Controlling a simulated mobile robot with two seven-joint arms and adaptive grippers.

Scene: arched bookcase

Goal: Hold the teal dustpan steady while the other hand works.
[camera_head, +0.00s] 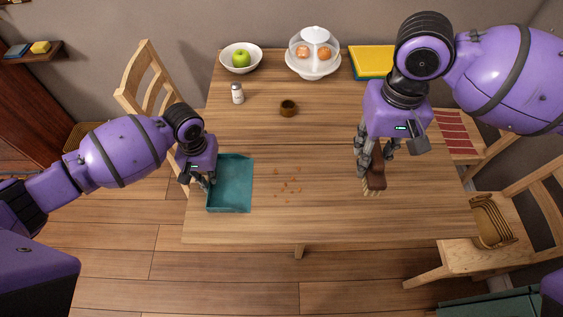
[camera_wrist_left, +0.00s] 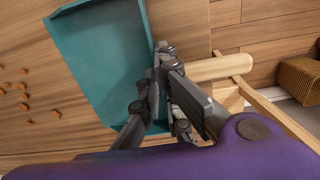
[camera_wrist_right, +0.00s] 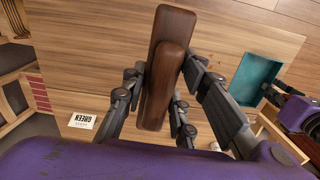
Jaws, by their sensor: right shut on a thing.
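The teal dustpan (camera_head: 232,190) lies on the left front part of the table (camera_head: 320,220), its open side toward the crumbs (camera_head: 288,184). My left gripper (camera_head: 207,184) is at its left edge; in the left wrist view the fingers (camera_wrist_left: 158,85) overlap the rim of the dustpan (camera_wrist_left: 105,55). Whether they clamp it is unclear. My right gripper (camera_head: 371,165) is shut on a brown wooden brush (camera_head: 377,177), which also shows in the right wrist view (camera_wrist_right: 165,75). Pale bristles point down near the tabletop, right of the crumbs; contact is unclear.
A small brown pot (camera_head: 288,108), a white shaker (camera_head: 237,93), a bowl with a green apple (camera_head: 241,60) and a domed stand (camera_head: 313,62) are farther back. A yellow-topped item (camera_head: 371,62) is back right. Chairs (camera_head: 480,215) flank the table. The table between crumbs and brush is clear.

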